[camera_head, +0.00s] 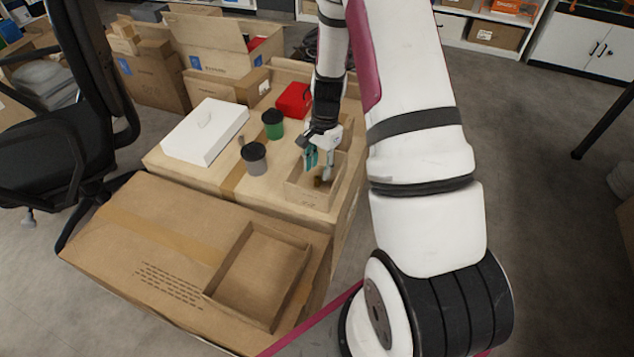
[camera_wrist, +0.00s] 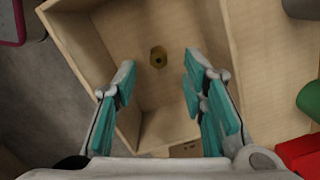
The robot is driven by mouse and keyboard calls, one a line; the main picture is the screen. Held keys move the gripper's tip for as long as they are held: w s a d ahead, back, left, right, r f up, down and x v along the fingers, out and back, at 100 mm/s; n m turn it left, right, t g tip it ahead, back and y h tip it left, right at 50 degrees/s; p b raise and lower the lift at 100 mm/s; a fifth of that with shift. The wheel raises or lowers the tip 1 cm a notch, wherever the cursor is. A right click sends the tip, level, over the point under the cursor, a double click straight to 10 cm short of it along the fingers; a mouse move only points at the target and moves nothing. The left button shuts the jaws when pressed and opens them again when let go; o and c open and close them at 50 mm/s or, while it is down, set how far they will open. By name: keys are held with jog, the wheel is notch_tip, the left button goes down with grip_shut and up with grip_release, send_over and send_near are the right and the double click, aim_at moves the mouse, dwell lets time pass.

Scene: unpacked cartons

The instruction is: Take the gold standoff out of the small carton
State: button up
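The gold standoff (camera_wrist: 158,57) is a small brass-coloured piece with a dark hole in its top. It stands on the floor of the small carton (camera_wrist: 245,45), which is open at the top. My gripper (camera_wrist: 158,80) is open and empty, its teal finger pads apart, with the standoff showing between and beyond the fingertips. In the head view my gripper (camera_head: 320,165) is above the small carton (camera_head: 310,196), and a small brownish piece, probably the standoff (camera_head: 318,182), shows below the fingers.
A grey canister (camera_head: 254,160), a green canister (camera_head: 272,126), a red box (camera_head: 294,100) and a white box (camera_head: 203,130) share the large carton's top. A shallow open tray (camera_head: 262,272) is on the nearer carton (camera_head: 130,235). The small carton's walls surround the standoff.

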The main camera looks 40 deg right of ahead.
aim_at(317, 177)
jog(key=f, duration=0.2)
jog(key=a+f+b, duration=0.1)
jog(key=f, duration=0.1)
jog(key=shift+s+b, duration=0.15)
jog(key=shift+b, duration=0.15)
grip_shut()
jog(key=shift+r, duration=0.1)
